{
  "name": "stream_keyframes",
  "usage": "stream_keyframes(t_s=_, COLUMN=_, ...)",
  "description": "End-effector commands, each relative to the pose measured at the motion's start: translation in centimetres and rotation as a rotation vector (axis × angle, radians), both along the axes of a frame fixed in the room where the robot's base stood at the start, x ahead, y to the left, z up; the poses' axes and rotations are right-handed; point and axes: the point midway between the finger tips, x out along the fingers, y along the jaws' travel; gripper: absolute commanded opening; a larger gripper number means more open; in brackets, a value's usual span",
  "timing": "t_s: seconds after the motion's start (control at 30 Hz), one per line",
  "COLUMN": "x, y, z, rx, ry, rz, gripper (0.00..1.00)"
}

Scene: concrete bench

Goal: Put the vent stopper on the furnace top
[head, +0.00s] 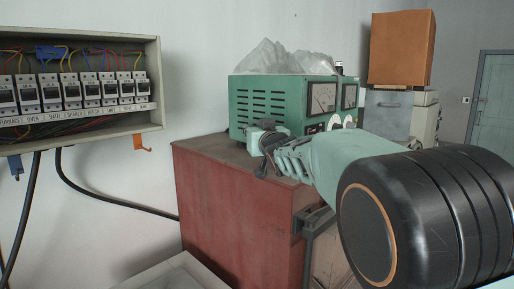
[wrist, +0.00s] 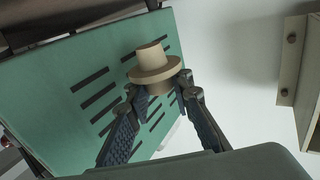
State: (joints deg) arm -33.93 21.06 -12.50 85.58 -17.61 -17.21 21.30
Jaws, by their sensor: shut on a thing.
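A beige stepped vent stopper (wrist: 153,67), with a wide flange and a narrower plug on top, is held between the fingertips of my gripper (wrist: 160,87) in the wrist view. In the head view my gripper (head: 258,146) is beside the slotted left side of a green metal box (head: 255,105), above the red cabinet; the stopper cannot be made out clearly there. The box also fills the left of the wrist view (wrist: 60,95), behind the stopper. It has gauges on its front. I cannot tell for sure that this box is the furnace.
A crumpled pale translucent sheet (head: 275,57) lies on the box top. The box stands on a red cabinet (head: 225,205). An open breaker panel (head: 80,85) hangs on the wall at left. An orange box (head: 401,47) sits on grey equipment at right.

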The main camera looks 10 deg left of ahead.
Motion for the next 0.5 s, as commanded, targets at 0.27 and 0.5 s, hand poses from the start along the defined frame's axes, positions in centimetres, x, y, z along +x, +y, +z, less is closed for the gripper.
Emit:
stream_keyframes(t_s=0.27, x=1.1, y=1.4, z=-1.9, rx=0.000, ry=-0.001, rz=0.000, gripper=0.00)
stream_keyframes(t_s=0.5, x=1.3, y=1.7, z=-5.1, rx=0.000, ry=-0.001, rz=0.000, gripper=0.00)
